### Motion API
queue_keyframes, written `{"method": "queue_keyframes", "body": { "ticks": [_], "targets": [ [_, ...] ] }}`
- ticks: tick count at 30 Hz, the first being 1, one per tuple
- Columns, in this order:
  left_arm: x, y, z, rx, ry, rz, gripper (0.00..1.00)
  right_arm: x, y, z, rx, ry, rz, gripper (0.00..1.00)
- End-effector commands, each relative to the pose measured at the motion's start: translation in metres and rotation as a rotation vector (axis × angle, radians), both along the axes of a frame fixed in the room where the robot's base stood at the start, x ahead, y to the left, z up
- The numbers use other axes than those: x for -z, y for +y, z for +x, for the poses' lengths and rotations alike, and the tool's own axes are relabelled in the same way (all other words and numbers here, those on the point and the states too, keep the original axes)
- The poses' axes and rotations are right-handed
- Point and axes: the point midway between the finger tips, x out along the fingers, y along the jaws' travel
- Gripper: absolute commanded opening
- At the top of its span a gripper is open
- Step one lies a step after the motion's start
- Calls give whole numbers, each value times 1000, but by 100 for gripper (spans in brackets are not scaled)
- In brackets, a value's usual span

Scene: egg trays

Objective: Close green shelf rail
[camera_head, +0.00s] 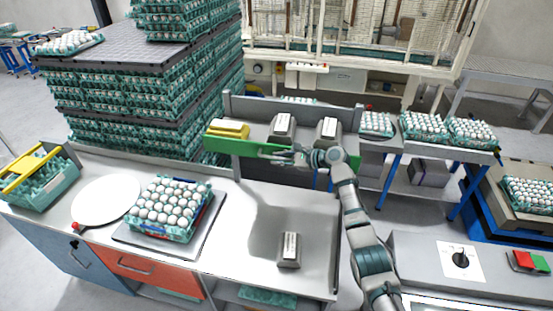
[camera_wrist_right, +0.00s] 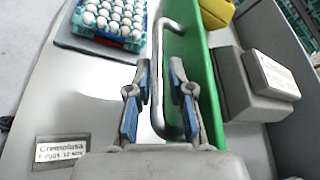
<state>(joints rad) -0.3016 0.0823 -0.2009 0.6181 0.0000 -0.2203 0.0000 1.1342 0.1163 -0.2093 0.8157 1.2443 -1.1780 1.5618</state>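The green shelf rail (camera_head: 236,147) runs along the front of the grey shelf (camera_head: 255,108) at the back of the table. It also shows in the right wrist view (camera_wrist_right: 208,90), with a curved metal handle (camera_wrist_right: 158,85) on its near side. My right gripper (camera_head: 280,153) is at the rail's front, toward its right part. In the wrist view its fingers (camera_wrist_right: 159,80) are apart, and the handle bar runs between them. I cannot tell whether either finger touches the bar. My left gripper is not in view.
On the shelf stand a yellow carton (camera_head: 228,128) and two grey labelled boxes (camera_head: 283,125) (camera_head: 327,128). Another labelled box (camera_head: 289,250) stands on the table. An egg tray (camera_head: 168,207) sits left of centre. The table between tray and box is clear.

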Motion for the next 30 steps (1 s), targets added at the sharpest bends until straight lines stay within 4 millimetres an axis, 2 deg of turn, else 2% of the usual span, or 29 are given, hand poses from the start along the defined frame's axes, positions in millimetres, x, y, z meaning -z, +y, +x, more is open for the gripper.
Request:
{"method": "queue_keyframes", "body": {
  "ticks": [7, 15, 20, 27, 30],
  "targets": [
    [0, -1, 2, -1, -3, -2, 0, -4, 6, -1, 0, -6, -2, 23],
    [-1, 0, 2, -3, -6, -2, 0, -6, 4, -2, -1, -8, -1, 23],
    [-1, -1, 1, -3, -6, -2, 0, -13, -17, -14, 1, -11, -1, 23],
    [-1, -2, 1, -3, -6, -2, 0, -31, -65, -39, 2, -10, 1, 23],
    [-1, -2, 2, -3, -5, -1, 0, -36, -79, -47, 2, -7, 0, 23]
  ]
}}
